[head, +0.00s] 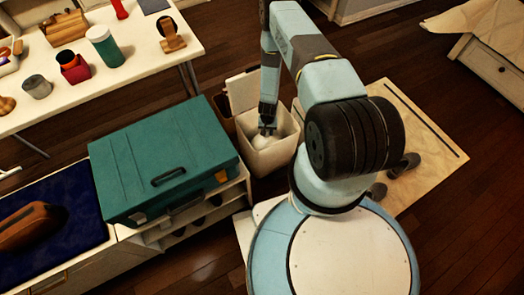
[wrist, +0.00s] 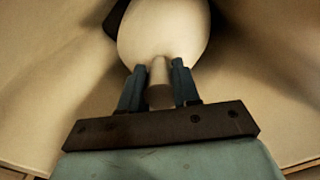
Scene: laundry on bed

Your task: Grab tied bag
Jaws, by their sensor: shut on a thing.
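The tied bag is pale cream with a rounded body (wrist: 165,30) and a narrow tied neck. In the head view the bag (head: 262,140) sits low inside an open cream bin (head: 279,158). My gripper (wrist: 159,70) points down into the bin, with one finger on each side of the bag's neck, shut on it. In the head view my gripper (head: 267,130) reaches below the bin's rim, and its fingertips are hard to make out. The bag's underside is hidden, so I cannot tell whether it touches the bin floor.
A teal case (head: 165,160) lies on a low shelf unit just left of the bin. A white table (head: 130,60) with several items is at the upper left. A mat (head: 420,150) with dark slippers lies to the right.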

